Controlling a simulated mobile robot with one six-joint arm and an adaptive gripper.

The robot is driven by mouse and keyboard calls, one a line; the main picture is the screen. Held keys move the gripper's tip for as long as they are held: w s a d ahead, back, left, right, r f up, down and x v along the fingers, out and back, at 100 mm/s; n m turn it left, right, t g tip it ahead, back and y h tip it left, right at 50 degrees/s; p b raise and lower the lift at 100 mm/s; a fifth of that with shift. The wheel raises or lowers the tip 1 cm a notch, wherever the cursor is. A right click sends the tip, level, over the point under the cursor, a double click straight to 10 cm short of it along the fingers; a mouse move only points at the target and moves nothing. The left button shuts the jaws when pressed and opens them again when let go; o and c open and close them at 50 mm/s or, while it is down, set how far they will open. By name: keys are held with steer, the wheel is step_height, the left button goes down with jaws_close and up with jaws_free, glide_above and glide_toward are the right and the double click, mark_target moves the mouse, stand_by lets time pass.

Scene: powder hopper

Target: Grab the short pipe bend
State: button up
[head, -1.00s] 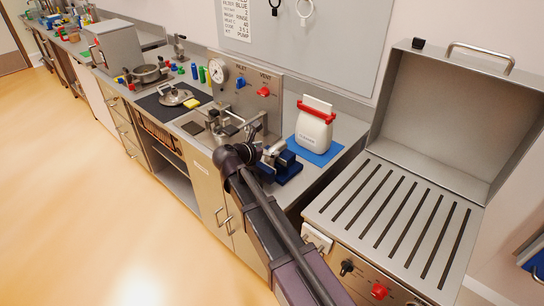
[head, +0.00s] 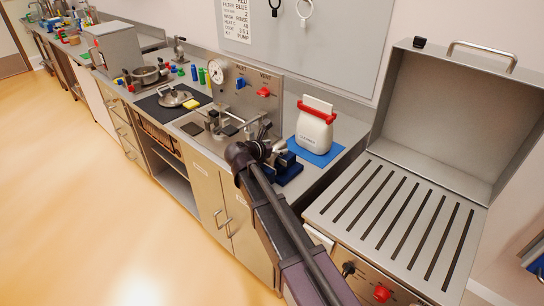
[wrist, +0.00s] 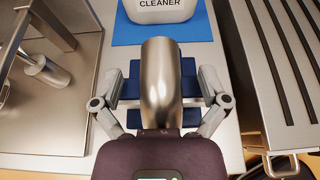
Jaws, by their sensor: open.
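The short pipe bend (wrist: 161,82), a shiny steel tube, stands in the wrist view in front of my gripper, between its two fingers. A dark blue block-like holder (wrist: 130,88) shows on both sides behind it. My gripper (wrist: 160,88) is open, with one grey finger on each side of the pipe and visible gaps to it. The pipe's lower end is hidden behind my wrist. In the head view my gripper (head: 264,150) is over the counter beside the blue holder (head: 287,170), and my arm hides part of the area.
A white cleaner bag (head: 314,132) with a red clip stands on a blue mat (head: 322,157) just behind the holder. A steel slotted bench with an open lid (head: 395,215) is to the right. Valve pipework (head: 228,125) and a gauge panel stand to the left.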

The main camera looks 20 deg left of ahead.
jaws_close()
steer(key=shift+r, duration=0.15)
step_height(320, 180, up, 10)
steer(key=p, duration=1)
